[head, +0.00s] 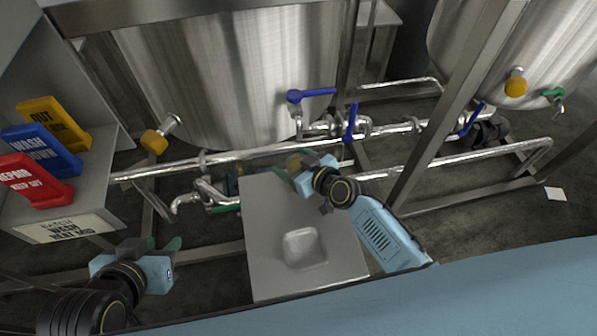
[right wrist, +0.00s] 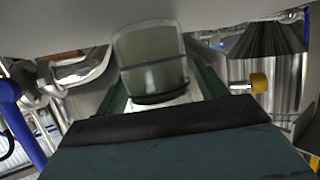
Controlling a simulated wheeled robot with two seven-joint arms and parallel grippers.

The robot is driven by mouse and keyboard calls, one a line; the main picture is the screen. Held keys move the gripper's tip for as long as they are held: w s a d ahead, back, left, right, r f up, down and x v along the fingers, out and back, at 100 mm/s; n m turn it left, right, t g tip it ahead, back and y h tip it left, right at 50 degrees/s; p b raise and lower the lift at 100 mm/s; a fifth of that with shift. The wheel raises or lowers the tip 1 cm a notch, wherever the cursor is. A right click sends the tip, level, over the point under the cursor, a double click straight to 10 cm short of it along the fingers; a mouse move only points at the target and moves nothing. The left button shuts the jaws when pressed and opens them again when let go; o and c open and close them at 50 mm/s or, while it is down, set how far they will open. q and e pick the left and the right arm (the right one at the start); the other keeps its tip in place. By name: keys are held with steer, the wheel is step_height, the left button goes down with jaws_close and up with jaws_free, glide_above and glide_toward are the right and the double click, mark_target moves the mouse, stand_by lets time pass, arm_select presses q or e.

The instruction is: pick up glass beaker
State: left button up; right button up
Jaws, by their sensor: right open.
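The clear glass beaker (right wrist: 150,62) shows in the right wrist view, ahead of my right gripper. It appears between the two green fingers, with a gap visible beside it; I cannot tell whether either finger touches it. In the head view my right gripper (head: 297,163) is open at the far edge of a grey stand (head: 268,218). The beaker is hard to make out there, largely lost behind or between the fingers. My left gripper (head: 160,244) is away to the left, with nothing visible in it; its finger gap is unclear.
Steel tanks (head: 230,75) stand behind, with pipes (head: 400,127) and blue valve handles (head: 318,93) close beyond the right gripper. A slanted steel post (head: 450,105) rises to the right. Several coloured signs (head: 40,150) sit on a shelf at left. The stand's near part holds a pale rounded square (head: 304,247).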

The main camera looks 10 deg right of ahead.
steer(key=c, duration=1.1)
steer(key=shift+c, duration=0.7)
steer(key=shift+r, duration=0.1)
